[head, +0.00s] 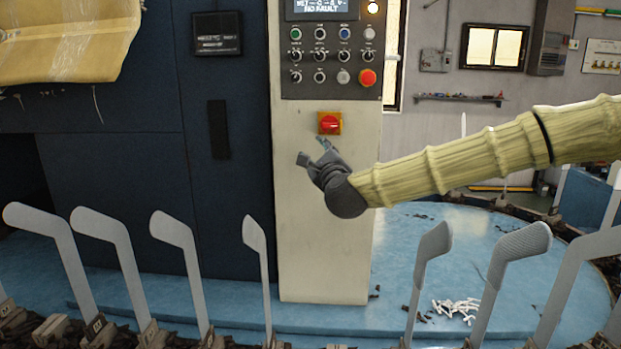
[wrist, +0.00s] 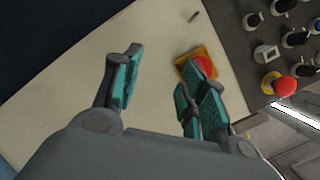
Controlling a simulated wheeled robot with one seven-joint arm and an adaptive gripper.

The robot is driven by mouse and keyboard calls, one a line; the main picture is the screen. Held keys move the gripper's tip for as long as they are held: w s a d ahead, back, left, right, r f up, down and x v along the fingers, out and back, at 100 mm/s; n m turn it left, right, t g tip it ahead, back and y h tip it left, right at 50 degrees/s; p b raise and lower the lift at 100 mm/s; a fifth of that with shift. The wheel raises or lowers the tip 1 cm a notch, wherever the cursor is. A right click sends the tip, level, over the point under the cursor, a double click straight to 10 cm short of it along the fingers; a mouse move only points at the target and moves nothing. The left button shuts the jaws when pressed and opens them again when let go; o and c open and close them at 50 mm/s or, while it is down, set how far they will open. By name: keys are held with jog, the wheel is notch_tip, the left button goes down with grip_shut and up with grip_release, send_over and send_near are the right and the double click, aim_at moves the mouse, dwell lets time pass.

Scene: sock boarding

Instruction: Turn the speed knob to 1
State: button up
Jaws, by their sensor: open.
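The control panel (head: 332,85) on the pale cabinet column carries several small knobs and buttons, such as a black knob (head: 319,76). I cannot read their labels, so I cannot tell which one is the speed knob. A red rotary switch on a yellow plate (head: 330,124) sits below the panel. My gripper (head: 313,151) is open and empty, just below and left of that switch. In the wrist view my gripper (wrist: 158,78) has its teal finger pads apart over the pale column, and the right finger partly covers the yellow-plated switch (wrist: 203,67).
A red mushroom button (head: 367,77) is at the panel's lower right; it also shows in the wrist view (wrist: 284,87). A screen (head: 322,10) tops the panel. Several upright sock boards, such as one white board (head: 258,250), stand in front of the column. The column face (head: 320,240) below my gripper is bare.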

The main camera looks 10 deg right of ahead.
notch_tip(320, 180, down, 6)
jog(key=a+n+g+y, duration=0.1)
jog(key=n, duration=0.1)
jog(key=shift+s+a+f, duration=0.15)
jog(key=shift+a+f, duration=0.05)
jog(key=shift+a, duration=0.2)
jog(key=shift+d, duration=0.1)
